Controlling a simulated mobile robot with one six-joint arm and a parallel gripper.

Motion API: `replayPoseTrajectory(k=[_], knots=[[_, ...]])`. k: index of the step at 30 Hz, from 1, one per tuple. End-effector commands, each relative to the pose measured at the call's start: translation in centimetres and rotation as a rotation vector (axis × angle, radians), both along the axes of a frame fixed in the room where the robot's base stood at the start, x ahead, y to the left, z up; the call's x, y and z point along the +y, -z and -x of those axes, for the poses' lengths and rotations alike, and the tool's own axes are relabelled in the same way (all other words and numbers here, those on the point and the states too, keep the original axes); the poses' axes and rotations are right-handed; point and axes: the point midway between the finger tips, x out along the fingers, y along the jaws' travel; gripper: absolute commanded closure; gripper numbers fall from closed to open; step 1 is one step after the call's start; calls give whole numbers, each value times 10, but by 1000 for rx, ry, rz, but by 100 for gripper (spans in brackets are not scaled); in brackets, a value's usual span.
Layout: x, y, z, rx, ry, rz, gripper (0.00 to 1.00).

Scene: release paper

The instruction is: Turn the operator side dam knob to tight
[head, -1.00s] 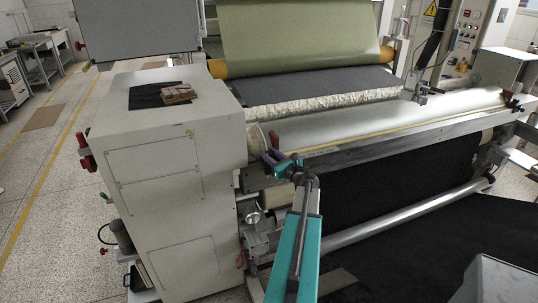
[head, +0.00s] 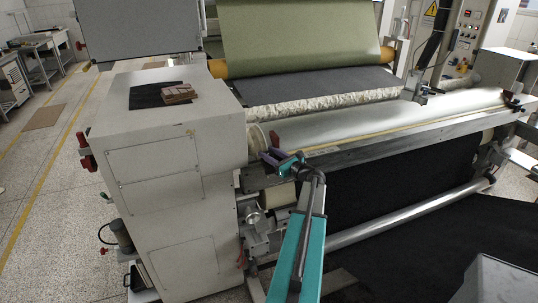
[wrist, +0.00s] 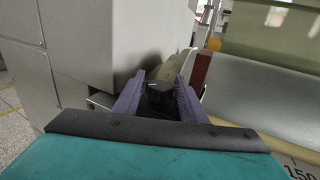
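My gripper (head: 271,159) is at the operator-side end of the roller, beside the white machine housing. In the wrist view its two purple fingers (wrist: 160,84) stand apart and point forward. A small dark piece (wrist: 160,88), perhaps the dam knob, sits between the fingers. I cannot tell whether they touch it, or read its turn position. A dark red upright plate (wrist: 202,70), seemingly part of the dam, stands just right of the fingers; it also shows in the head view (head: 275,139) behind my gripper.
The white housing (head: 165,140) stands close on the left. A pale roll end (wrist: 176,64) lies just past the fingers. A long shiny roller (head: 380,124) and a grey rail (head: 410,140) run off to the right.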

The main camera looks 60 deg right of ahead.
Motion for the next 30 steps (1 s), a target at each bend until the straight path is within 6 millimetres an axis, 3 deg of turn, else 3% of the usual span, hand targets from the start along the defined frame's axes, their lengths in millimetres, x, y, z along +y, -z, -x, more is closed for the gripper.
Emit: replayPoseTrajectory(k=[14,30], knots=[[3,2,12,1,2,0,62],[21,2,89,1,3,0,62]])
